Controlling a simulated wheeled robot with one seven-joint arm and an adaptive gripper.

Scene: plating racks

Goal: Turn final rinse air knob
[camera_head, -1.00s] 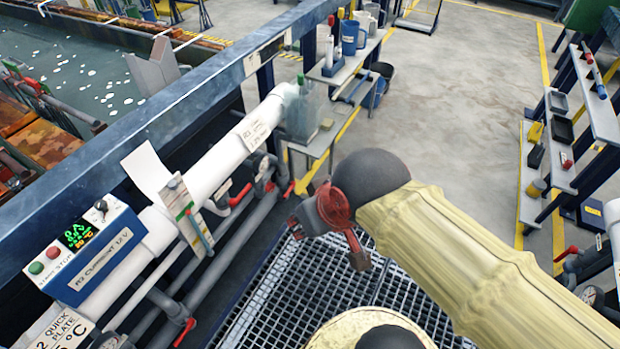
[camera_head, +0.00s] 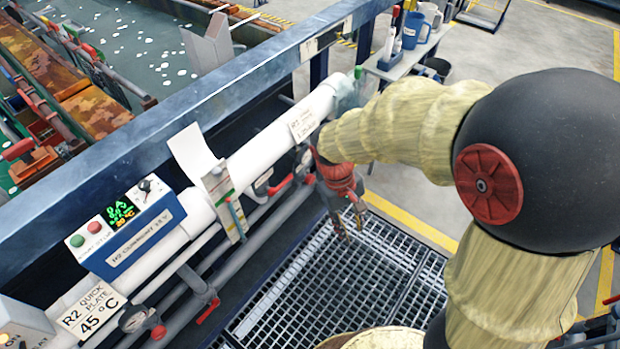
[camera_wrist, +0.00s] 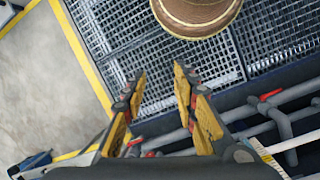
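No knob in view carries a readable final rinse air label. In the head view, red valve handles sit on the grey pipes below the white pipe, one low at the left (camera_head: 208,311) and one nearer my gripper (camera_head: 280,186). A round red knob (camera_head: 158,332) is beside a gauge at the bottom left. A dark rotary knob (camera_head: 146,185) is on the blue control box (camera_head: 145,237). My gripper (camera_head: 352,228) points down above the floor grating, right of the pipes. In the wrist view, my gripper (camera_wrist: 160,72) is open and empty, with grating between its fingers.
The long white pipe (camera_head: 255,150) and blue rail (camera_head: 230,95) border the tank on the left. A bench (camera_head: 405,63) with bottles and mugs stands beyond my arm. Red-handled valves (camera_wrist: 271,95) show at the right of the wrist view. The floor grating (camera_head: 385,265) is open.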

